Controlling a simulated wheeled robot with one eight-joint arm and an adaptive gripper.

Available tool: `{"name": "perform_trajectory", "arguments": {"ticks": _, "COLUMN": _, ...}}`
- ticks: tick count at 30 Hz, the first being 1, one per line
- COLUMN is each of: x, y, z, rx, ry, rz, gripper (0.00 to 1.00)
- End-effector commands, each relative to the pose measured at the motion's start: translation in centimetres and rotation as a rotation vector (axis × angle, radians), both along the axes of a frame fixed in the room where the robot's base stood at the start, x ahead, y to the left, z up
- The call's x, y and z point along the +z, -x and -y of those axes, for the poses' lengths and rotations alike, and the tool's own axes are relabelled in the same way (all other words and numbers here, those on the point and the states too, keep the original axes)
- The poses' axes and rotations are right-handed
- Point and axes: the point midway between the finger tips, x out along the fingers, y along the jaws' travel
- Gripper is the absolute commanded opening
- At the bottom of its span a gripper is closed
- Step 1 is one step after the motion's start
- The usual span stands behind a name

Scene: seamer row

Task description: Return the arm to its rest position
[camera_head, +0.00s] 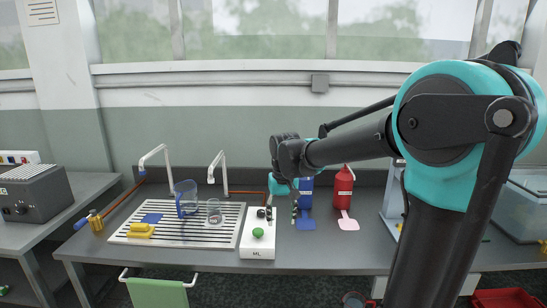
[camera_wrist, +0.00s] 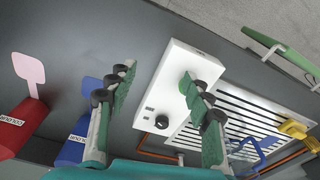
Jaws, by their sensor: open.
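My arm reaches from the right across the bench in the head view. My gripper (camera_head: 282,208) points down over the bench, by the right side of a white box marked ML (camera_head: 257,243) with a green knob. In the wrist view my gripper (camera_wrist: 157,73) has its two green-padded fingers spread apart, with nothing between them. The white box (camera_wrist: 172,68) lies below and partly behind the right finger. Whether the fingers touch anything is not clear.
A blue bottle (camera_head: 306,193) and a red bottle (camera_head: 344,186) stand close right of my gripper. Left are a slatted drainer (camera_head: 172,236), a blue jug (camera_head: 186,198), a clear beaker (camera_head: 214,212) and two white taps. A clear bin (camera_head: 527,205) is far right.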

Motion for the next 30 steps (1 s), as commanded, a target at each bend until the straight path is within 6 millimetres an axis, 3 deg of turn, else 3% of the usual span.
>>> {"name": "perform_trajectory", "arguments": {"ticks": 7, "x": -4.5, "y": 4.4, "z": 7.0, "rx": -0.06, "ry": -0.019, "rz": 0.088, "gripper": 0.51}}
{"name": "perform_trajectory", "arguments": {"ticks": 12, "x": -9.4, "y": 10.3, "z": 12.7, "rx": -0.118, "ry": -0.022, "rz": 0.185, "gripper": 0.51}}
{"name": "perform_trajectory", "arguments": {"ticks": 15, "x": -11.7, "y": 13.3, "z": 14.8, "rx": -0.142, "ry": -0.017, "rz": 0.233, "gripper": 0.51}}
{"name": "perform_trajectory", "arguments": {"ticks": 21, "x": -14.0, "y": 16.4, "z": 16.5, "rx": -0.164, "ry": -0.009, "rz": 0.279, "gripper": 0.51}}
{"name": "perform_trajectory", "arguments": {"ticks": 30, "x": -14.1, "y": 16.6, "z": 16.6, "rx": -0.164, "ry": -0.007, "rz": 0.284, "gripper": 0.51}}
